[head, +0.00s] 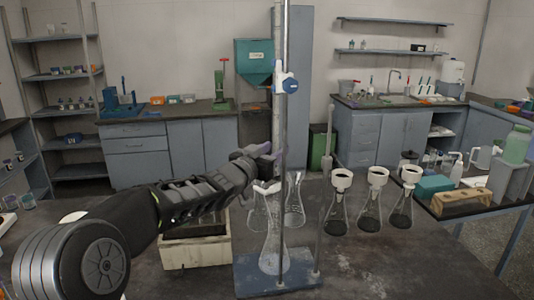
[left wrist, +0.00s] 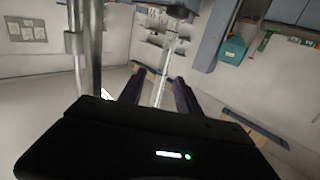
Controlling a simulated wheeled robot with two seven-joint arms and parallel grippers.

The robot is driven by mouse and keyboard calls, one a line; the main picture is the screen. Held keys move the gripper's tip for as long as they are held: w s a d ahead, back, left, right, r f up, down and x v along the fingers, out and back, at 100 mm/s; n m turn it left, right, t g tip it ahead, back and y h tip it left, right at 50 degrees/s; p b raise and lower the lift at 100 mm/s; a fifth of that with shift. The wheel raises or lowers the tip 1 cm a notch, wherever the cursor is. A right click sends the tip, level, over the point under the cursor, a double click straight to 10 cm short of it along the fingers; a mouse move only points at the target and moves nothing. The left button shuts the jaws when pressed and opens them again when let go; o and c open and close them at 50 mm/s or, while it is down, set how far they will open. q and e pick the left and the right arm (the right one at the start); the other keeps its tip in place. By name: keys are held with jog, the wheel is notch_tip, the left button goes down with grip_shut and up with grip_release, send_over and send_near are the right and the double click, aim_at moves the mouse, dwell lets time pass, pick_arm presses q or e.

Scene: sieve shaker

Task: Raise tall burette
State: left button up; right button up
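The tall burette (head: 277,60) is a thin, pale upright tube beside the metal rod (head: 286,30) of a stand with a blue-grey base (head: 300,278). A blue-knobbed clamp (head: 290,85) sits on the rod. My left gripper (head: 265,149) is at the burette's lower part, above a clear conical flask (head: 273,245). In the left wrist view the dark purple fingers of my left gripper (left wrist: 158,80) are apart. The burette (left wrist: 163,72) shows between them with visible gaps on both sides; contact is not visible. My right gripper is not in view.
More clear flasks (head: 295,205) stand behind the stand. A pale box (head: 195,254) sits under my left arm. A metal post (left wrist: 86,45) is close in the left wrist view. The front right table is clear.

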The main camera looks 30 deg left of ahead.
aim_at(275, 123)
pick_arm(q)
jog(key=shift+w, duration=0.2)
dwell(0.4)
grip_shut()
jog(key=shift+r, duration=0.1)
dwell(0.6)
jog(key=shift+r+p, duration=1.15)
jog(key=shift+r, duration=0.15)
jog(key=shift+r+p, duration=2.3)
jog(key=shift+r, duration=0.2)
grip_release()
jog(key=shift+f, duration=0.15)
